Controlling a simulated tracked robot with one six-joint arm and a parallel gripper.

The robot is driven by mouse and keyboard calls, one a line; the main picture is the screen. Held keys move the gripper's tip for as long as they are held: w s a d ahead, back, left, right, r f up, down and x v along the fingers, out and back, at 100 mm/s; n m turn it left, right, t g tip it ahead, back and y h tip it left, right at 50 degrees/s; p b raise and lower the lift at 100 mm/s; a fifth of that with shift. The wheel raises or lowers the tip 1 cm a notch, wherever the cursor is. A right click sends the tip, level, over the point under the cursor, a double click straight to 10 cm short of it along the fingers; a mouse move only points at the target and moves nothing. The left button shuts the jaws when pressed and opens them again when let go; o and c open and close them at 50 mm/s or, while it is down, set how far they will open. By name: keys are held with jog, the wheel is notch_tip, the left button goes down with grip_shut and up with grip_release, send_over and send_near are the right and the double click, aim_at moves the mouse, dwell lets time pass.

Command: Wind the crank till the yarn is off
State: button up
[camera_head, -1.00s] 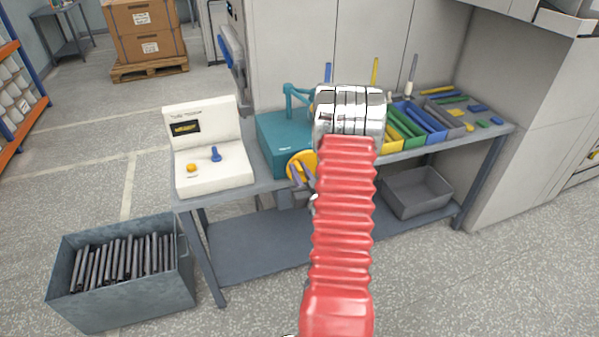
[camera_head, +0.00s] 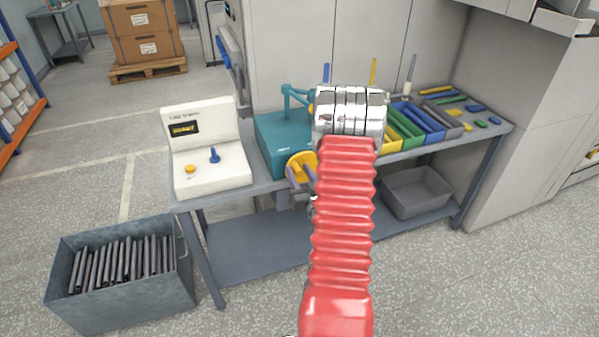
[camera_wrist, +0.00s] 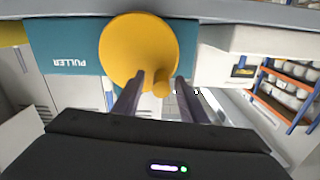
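The teal puller box (camera_head: 283,140) stands on the bench, with its upside-down label "PULLER" in the wrist view (camera_wrist: 72,42). Its crank is a yellow disc (camera_head: 297,161) on the front, large in the wrist view (camera_wrist: 138,45), with a short yellow knob (camera_wrist: 161,88) sticking out. My gripper (camera_wrist: 160,80) is open at the crank. Its two dark fingers stand either side of the knob, with a visible gap; contact cannot be told. In the head view, my red arm hides the box's right side. I cannot make out any yarn.
Left of the puller is a white console (camera_head: 208,150) with a small display, an orange button and a blue lever. Coloured trays (camera_head: 420,135) with tubes stand to the right. A grey bin (camera_head: 415,205) sits on the lower shelf; a metal crate (camera_head: 130,305) of dark rods stands on the floor.

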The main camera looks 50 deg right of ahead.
jog(key=v, duration=1.3)
jog(key=shift+s+f, duration=0.1)
jog(key=n, duration=0.9)
jog(key=shift+a, duration=0.2)
jog(key=x, duration=1.3)
jog(key=shift+w+d, duration=0.15)
jog(key=shift+w, duration=0.15)
grip_shut()
